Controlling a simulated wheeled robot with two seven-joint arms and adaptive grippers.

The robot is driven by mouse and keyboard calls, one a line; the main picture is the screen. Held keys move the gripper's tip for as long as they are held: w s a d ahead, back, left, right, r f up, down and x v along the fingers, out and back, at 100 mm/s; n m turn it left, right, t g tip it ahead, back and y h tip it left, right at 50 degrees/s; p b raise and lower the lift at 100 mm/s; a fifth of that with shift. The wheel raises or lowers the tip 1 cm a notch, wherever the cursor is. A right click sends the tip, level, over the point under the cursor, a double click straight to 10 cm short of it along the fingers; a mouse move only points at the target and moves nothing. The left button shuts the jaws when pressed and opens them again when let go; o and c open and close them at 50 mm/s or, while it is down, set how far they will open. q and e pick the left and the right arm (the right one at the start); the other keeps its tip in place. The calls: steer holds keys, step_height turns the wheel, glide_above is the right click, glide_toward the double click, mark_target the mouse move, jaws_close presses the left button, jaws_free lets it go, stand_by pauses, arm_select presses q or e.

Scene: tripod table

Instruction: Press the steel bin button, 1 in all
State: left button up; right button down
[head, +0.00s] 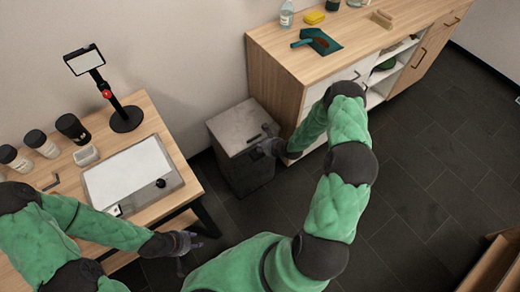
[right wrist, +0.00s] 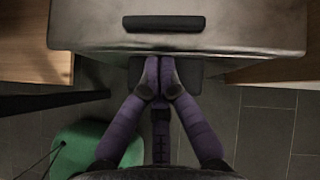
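The steel bin (head: 240,150) stands on the dark floor between the tripod table and the wooden cabinet. Its grey lid has a dark bar, which shows in the right wrist view (right wrist: 164,23). A dark tab (right wrist: 190,68) sticks out below the lid's front edge there. My right gripper (head: 262,148) is at the bin's front edge; in the right wrist view its fingertips (right wrist: 158,90) are together over the tab, with nothing between them. I cannot tell whether they touch it. My left gripper (head: 198,240) hangs near the table's front right corner, seemingly open and empty.
The tripod table (head: 165,130) holds a white tray (head: 135,175), several dark-lidded cups (head: 72,128) and a black stand (head: 126,118). The cabinet (head: 275,65), right of the bin, bears a dustpan (head: 320,41), a sponge and bottles.

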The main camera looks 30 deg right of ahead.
mark_target(261, 150)
steer(key=shift+f, duration=0.4)
steer(key=shift+f+b, duration=0.55)
stand_by(0.9)
steer(key=shift+r, duration=0.1)
steer(key=shift+r+p, duration=0.85)
steer(key=shift+r, duration=0.05)
steer(key=shift+r+p, duration=2.15)
steer(key=shift+r, duration=0.4)
steer(key=shift+f, duration=0.1)
